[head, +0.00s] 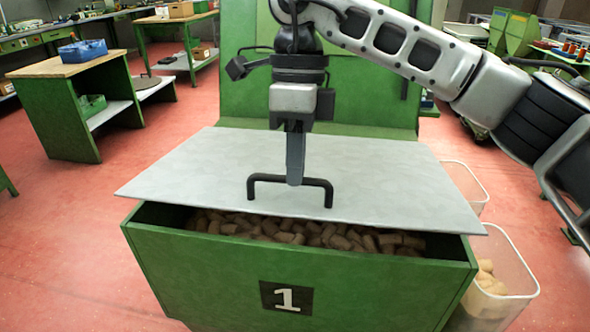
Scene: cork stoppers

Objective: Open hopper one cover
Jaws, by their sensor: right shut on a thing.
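The green hopper marked 1 (220,272) stands in front of me, with many cork stoppers (300,232) inside. Its grey cover (395,180) is partly raised. The front edge is lifted off the rim, leaving a gap through which the corks show. A black handle (328,190) stands on the cover near its front edge. My right gripper (295,180) points down and is shut on the handle's crossbar. My left gripper is not in view.
Clear bins (515,270) with corks stand at the hopper's right side. A green machine body (350,85) rises behind the cover. Green workbenches (75,68) stand at the back left. Red floor is free on the left.

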